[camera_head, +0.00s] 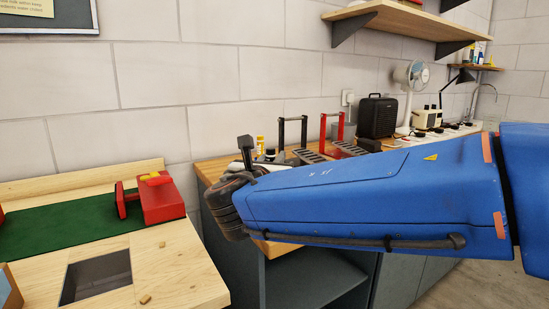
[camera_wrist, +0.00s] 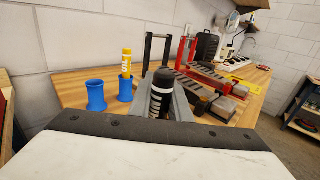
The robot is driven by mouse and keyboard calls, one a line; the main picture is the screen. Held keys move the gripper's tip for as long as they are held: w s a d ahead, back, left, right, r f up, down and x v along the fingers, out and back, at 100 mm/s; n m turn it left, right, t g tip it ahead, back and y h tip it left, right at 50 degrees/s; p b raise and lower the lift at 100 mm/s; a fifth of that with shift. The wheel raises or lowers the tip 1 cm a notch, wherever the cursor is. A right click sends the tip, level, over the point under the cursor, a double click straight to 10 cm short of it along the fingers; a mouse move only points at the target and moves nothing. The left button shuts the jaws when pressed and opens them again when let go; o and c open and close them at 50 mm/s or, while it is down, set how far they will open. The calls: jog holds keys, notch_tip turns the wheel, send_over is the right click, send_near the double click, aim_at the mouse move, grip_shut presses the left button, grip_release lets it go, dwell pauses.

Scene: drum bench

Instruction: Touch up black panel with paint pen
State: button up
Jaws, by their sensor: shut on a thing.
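My gripper (camera_wrist: 162,98) is shut on a dark cylindrical paint pen (camera_wrist: 161,80) with a white band, held upright between its grey fingers above the wooden bench. The pen's lower end is hidden by the gripper. A black upright frame (camera_wrist: 147,50) stands behind it, and also shows in the head view (camera_head: 281,133). I cannot tell which dark surface is the black panel. In the head view my arm hides most of the bench around the gripper.
A yellow pen (camera_wrist: 126,64) stands in a blue cup (camera_wrist: 125,90); another blue cup (camera_wrist: 96,96) beside it looks empty. A red frame (camera_wrist: 182,53) stands to the right. A black case (camera_head: 376,117) and a fan (camera_head: 411,82) are farther along the bench.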

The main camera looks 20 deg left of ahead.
jog(key=shift+f, duration=0.65)
dwell(1.4)
jog(key=shift+r, duration=0.1)
jog(key=shift+r, duration=2.4)
